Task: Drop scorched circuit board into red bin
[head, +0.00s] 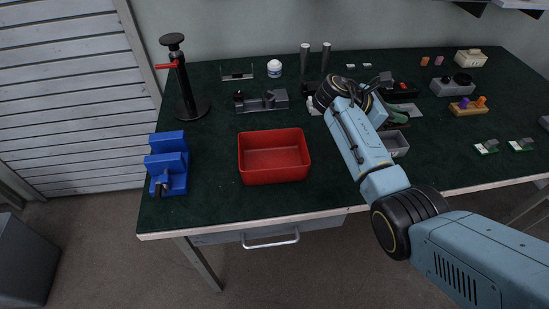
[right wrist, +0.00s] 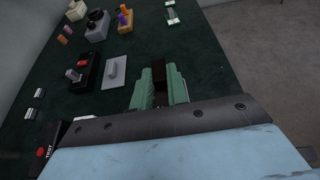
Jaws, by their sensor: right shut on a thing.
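The red bin (head: 273,177) stands open and looks empty near the front edge of the green-topped bench, left of my right arm. My right gripper (head: 397,116) is over the bench to the right of the red bin, partly hidden behind my own arm. In the right wrist view its green fingers (right wrist: 159,92) are shut on a small dark brown-black piece, which looks like the scorched circuit board (right wrist: 159,70). Its details are too small to tell. My left gripper is not in view.
A small grey tray (head: 398,150) sits below my right gripper. A blue vise (head: 168,165) and a black stand with a red handle (head: 184,92) are left of the bin. A grey fixture (head: 262,103) is behind it. The bench between bin and vise is clear.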

